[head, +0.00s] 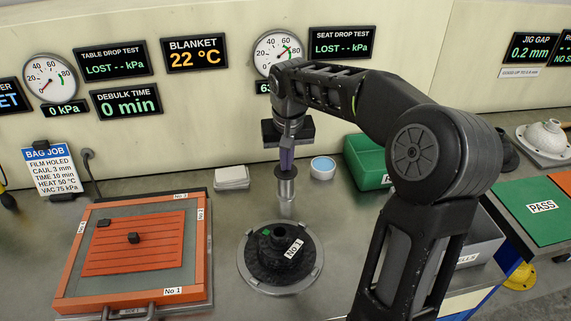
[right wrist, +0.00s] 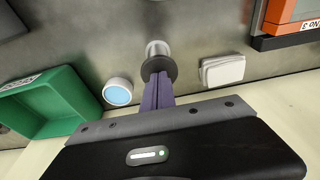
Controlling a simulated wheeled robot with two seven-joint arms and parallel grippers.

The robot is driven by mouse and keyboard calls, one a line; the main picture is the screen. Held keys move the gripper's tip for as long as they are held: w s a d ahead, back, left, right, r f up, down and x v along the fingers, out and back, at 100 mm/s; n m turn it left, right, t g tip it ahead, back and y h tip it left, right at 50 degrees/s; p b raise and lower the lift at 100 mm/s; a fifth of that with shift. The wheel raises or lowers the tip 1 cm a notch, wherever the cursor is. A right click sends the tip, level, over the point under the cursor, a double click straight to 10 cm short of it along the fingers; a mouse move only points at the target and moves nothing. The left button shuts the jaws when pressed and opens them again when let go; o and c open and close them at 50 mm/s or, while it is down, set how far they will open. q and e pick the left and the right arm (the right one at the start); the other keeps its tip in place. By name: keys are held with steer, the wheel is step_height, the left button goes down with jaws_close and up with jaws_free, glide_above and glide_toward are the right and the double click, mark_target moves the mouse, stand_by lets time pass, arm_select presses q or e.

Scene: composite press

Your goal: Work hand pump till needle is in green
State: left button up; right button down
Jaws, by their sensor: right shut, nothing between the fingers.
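The hand pump (head: 286,188) stands on the bench as a short silver cylinder with a dark disc-shaped knob. It also shows in the right wrist view (right wrist: 157,50). My right gripper (head: 286,168) is above it with purple fingers shut and empty. The fingertips are at the knob's top, seemingly touching it. The seat drop test gauge (head: 278,50) shows its needle to the upper right, near the green part; its readout below begins with 6 and is partly hidden by my arm. The table gauge (head: 48,78) reads 0 kPa. My left gripper is not in view.
A dark ribbed dome (head: 282,265) marked No 1 sits on a round plate in front of the pump. A framed orange pad (head: 135,245) lies left. A white box (head: 231,178), a blue-topped round tub (head: 322,168) and a green bin (head: 366,160) flank the pump.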

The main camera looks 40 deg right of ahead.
steer(key=shift+w+d+p+v, duration=0.1)
steer(key=shift+w+p+v, duration=0.05)
steer(key=shift+p+v, duration=0.85)
steer(key=shift+w+d+p+v, duration=0.1)
steer(key=shift+w+p+v, duration=0.1)
steer(key=shift+p+v, duration=0.75)
steer(key=shift+r, duration=0.15)
steer(key=shift+s+a+b+x, duration=0.1)
steer(key=shift+s+b+x, duration=0.1)
steer(key=shift+b+x, duration=0.85)
steer(key=shift+s+a+b+x, duration=0.2)
steer(key=shift+b+x, duration=0.6)
steer(key=shift+x, duration=0.4)
steer(key=shift+w+p+v, duration=0.1)
steer(key=shift+p+v, duration=0.55)
steer(key=shift+w+p+v, duration=0.15)
steer(key=shift+p+v, duration=0.45)
steer(key=shift+v, duration=0.05)
steer(key=shift+d+r+p, duration=0.2)
steer(key=shift+r+p, duration=0.35)
steer(key=shift+r, duration=0.3)
steer(key=p+v, duration=0.2)
steer(key=v, duration=0.1)
steer(key=w+p+v, duration=0.1)
steer(key=p+v, duration=0.1)
steer(key=shift+s+d+r, duration=0.1)
steer(key=shift+d, duration=0.15)
